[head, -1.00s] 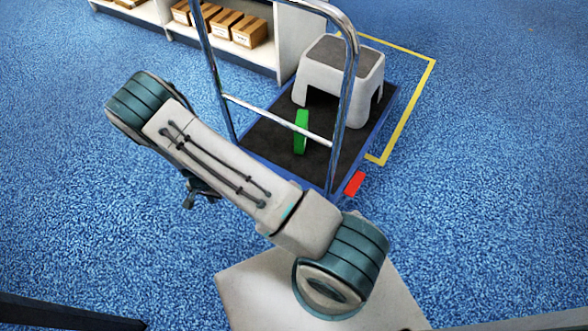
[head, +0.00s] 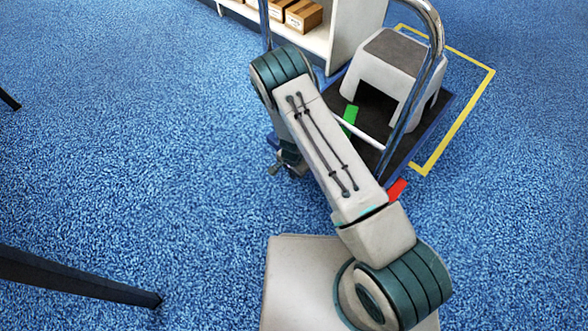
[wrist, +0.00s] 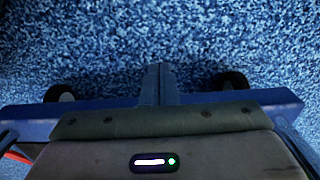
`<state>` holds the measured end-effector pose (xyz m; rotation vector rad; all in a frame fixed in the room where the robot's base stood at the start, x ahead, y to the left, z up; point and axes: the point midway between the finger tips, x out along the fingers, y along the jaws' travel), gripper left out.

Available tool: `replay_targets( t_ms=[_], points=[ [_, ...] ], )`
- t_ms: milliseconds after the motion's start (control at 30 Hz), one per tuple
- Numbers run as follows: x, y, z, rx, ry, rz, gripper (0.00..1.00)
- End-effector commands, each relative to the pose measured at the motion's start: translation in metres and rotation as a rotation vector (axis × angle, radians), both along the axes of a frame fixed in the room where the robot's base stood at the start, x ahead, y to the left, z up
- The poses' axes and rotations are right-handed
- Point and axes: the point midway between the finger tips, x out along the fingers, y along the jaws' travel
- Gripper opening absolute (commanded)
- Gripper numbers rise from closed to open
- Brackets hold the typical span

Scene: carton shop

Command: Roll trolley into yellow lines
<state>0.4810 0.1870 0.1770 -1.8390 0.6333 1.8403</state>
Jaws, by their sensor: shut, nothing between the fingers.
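The trolley is a dark flat platform with blue edges (head: 437,128) and a chrome push handle (head: 436,65). A grey step stool (head: 392,68) stands on it. The yellow lines (head: 462,122) mark a floor area around the trolley's far and right sides; the rest is hidden. In the wrist view the trolley's blue edge (wrist: 225,102) runs across, with dark wheels at both sides. My gripper (wrist: 160,72) is shut and empty, its fingers over or against that edge; I cannot tell if they touch. In the head view my arm hides much of the trolley's near side.
A white shelf (head: 345,35) with cardboard boxes (head: 303,15) stands behind the trolley. A red part (head: 397,189) and a green part (head: 350,118) show at the trolley.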

Motion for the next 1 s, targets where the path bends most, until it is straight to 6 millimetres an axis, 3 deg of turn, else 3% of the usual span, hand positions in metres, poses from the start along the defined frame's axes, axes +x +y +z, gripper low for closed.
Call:
replay_targets(
  t_ms=[33,133,433,1000],
  points=[
    [-0.001,0.0,-0.017,-0.001,0.002,0.0,0.0],
    [0.0,0.0,-0.036,0.0,0.001,0.0,0.0],
    [0.029,-0.022,-0.03,0.0,-0.003,0.0,0.0],
    [0.027,-0.032,-0.029,0.001,0.001,-0.004,0.0]
  ],
)
